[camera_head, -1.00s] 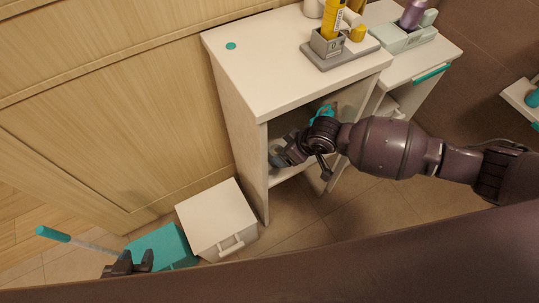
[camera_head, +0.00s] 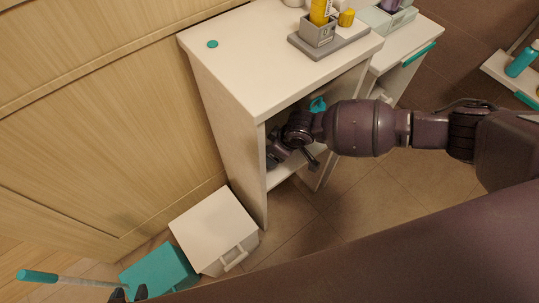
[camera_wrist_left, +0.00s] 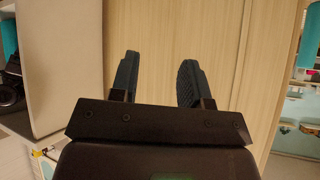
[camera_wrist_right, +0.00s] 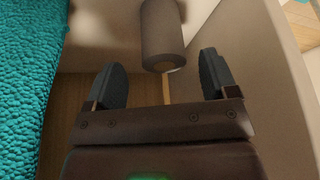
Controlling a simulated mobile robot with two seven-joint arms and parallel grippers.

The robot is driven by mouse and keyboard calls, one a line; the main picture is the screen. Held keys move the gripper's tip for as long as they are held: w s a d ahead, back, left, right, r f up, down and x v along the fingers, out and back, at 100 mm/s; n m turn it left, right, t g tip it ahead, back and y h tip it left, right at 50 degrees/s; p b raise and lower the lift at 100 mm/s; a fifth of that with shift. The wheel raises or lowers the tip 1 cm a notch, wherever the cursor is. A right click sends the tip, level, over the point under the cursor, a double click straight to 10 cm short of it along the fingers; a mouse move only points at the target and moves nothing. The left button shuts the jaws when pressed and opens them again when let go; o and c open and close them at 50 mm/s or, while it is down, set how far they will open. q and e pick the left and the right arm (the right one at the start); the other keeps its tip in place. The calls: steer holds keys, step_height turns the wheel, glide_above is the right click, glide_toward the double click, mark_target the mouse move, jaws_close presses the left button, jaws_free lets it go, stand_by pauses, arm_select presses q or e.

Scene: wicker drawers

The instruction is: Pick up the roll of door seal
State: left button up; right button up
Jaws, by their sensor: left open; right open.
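A grey-brown cylinder (camera_wrist_right: 162,35), apparently the roll of door seal, shows in the right wrist view, with a thin tan strip below it. It lies ahead of my right gripper (camera_wrist_right: 165,78), between the lines of its fingers; the open jaws are empty. In the head view my right gripper (camera_head: 276,152) is inside the white cabinet (camera_head: 228,125), partly hidden by the cabinet and my arm. I cannot make out the roll there. My left gripper (camera_head: 130,293) is low at the left near a teal bin (camera_head: 160,272). Its fingers (camera_wrist_left: 155,80) are open and empty, facing wood panelling.
A teal textured cloth-like thing (camera_wrist_right: 28,75) is close on the left of my right gripper; a pale wall (camera_wrist_right: 270,80) is on its right. A white box with a handle (camera_head: 212,230) stands by the bin. A grey tray (camera_head: 335,45) with bottles sits on the cabinet.

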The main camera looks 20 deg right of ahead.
steer(key=shift+w+a+f, duration=0.1)
steer(key=shift+a+f, duration=0.05)
steer(key=shift+f, duration=0.25)
steer(key=b+x, duration=0.2)
steer(key=x, duration=0.2)
steer(key=shift+a+f, duration=0.25)
steer(key=shift+w, duration=0.1)
steer(key=shift+r, duration=0.15)
steer(key=c, duration=1)
arm_select(q)
steer(key=shift+w+f, duration=0.1)
steer(key=shift+f, duration=0.65)
steer(key=shift+r, duration=0.1)
